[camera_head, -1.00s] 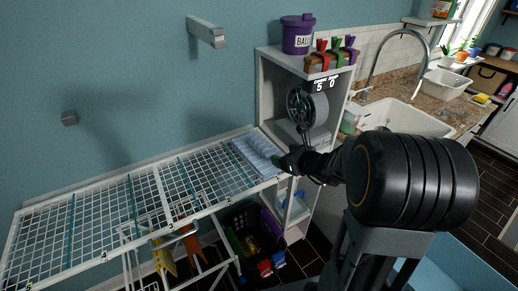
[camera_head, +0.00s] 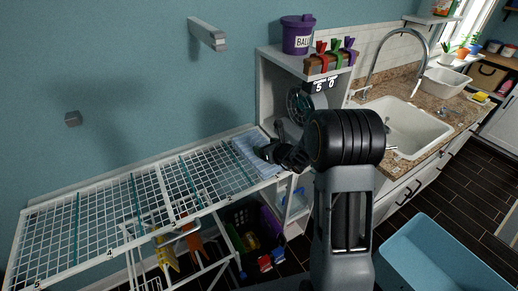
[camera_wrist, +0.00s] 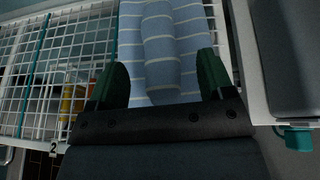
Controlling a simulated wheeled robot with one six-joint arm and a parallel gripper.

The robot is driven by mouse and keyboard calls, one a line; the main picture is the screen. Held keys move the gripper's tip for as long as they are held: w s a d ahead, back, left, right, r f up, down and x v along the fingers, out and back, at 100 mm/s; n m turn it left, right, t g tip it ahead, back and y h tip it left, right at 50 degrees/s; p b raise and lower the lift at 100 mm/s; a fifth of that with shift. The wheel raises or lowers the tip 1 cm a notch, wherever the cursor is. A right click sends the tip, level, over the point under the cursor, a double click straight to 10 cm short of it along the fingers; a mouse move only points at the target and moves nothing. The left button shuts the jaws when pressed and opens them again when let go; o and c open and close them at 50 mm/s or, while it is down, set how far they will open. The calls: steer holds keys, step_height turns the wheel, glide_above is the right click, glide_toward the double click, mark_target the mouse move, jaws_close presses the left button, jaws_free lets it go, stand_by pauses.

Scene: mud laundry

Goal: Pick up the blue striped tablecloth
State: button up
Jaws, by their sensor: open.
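The blue striped tablecloth (camera_head: 246,151) lies folded on the right end of the white wire rack (camera_head: 120,207), close to the shelf unit. In the wrist view the tablecloth (camera_wrist: 165,45) shows pale blue with white stripes and a rolled fold along its middle. My gripper (camera_head: 266,152) is at the tablecloth's right front edge in the head view. In the wrist view my gripper (camera_wrist: 160,80) is open, with one green fingertip on each side of the cloth's near end. I cannot tell whether the fingers touch it.
A white shelf unit (camera_head: 266,85) stands just right of the cloth, holding a purple bin (camera_head: 298,35) and coloured clips (camera_head: 331,54). Under the rack are a dark crate (camera_head: 250,235) and hanging gloves (camera_head: 166,252). A sink (camera_head: 412,128) and a blue tub (camera_head: 440,258) are at right.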

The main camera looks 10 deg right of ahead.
steer(key=shift+x, duration=0.9)
steer(key=shift+c, duration=0.4)
steer(key=shift+r, duration=0.1)
steer(key=c, duration=1.2)
